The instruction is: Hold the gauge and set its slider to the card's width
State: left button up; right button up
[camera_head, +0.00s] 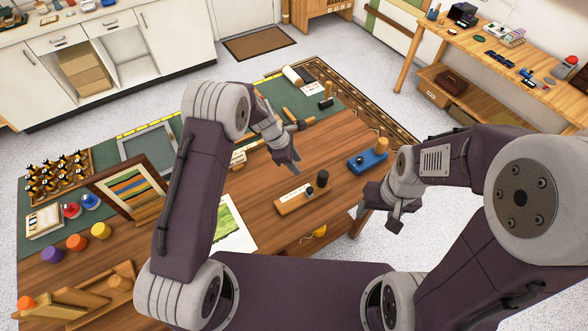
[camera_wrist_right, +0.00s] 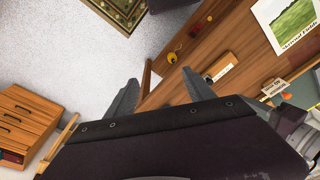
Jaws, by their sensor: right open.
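The gauge (camera_head: 295,199) appears to be the light wooden bar with dark upright parts at its right end. It lies on the wooden table near the front edge; a wooden block with a pale label (camera_wrist_right: 222,66) in the right wrist view may be the same thing. A small pale card (camera_head: 238,159) lies further back, partly behind my left arm. My left gripper (camera_head: 288,163) hangs above the table behind the gauge, its finger gap unclear. My right gripper (camera_head: 380,218) is open and empty, right of the gauge beyond the table edge; its spread fingers show in the wrist view (camera_wrist_right: 160,88).
A blue tool with a wooden knob (camera_head: 369,161) lies right of the gauge. A landscape print (camera_head: 235,230) lies at the front, partly behind my left arm.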

jog(key=w+d+r+n+t, duration=0.1)
jog(key=w+r+t, duration=0.25)
jog(key=w, duration=0.45)
jog(key=w+d+r+t, duration=0.1)
jog(key=w+r+t, duration=0.2)
jog(key=w+r, duration=0.35)
jog(key=n+g+y, duration=0.4)
jog(key=n+g, duration=0.3)
jog(key=n, duration=0.8)
send_over(327, 174)
jog(key=d, duration=0.2)
jog(key=f, duration=2.5)
jog(key=shift+s+d+f+p, duration=0.1)
jog(key=shift+s+f+p, duration=0.2)
jog(key=shift+s+p, duration=0.1)
jog(key=x, duration=0.7)
jog(key=shift+w+f, duration=0.15)
jog(key=shift+w, duration=0.1)
pick_arm(q)
jog(key=shift+s+d+f+g, duration=0.25)
jog(key=shift+s+d+f, duration=0.15)
jog(key=shift+s+f, duration=0.2)
jog(key=shift+s+d+f+g, duration=0.25)
jog(key=shift+s+d+f, duration=0.15)
jog(key=shift+s+f, duration=0.15)
pick_arm(e)
jog(key=shift+a+f+y, duration=0.3)
jog(key=shift+a, duration=0.05)
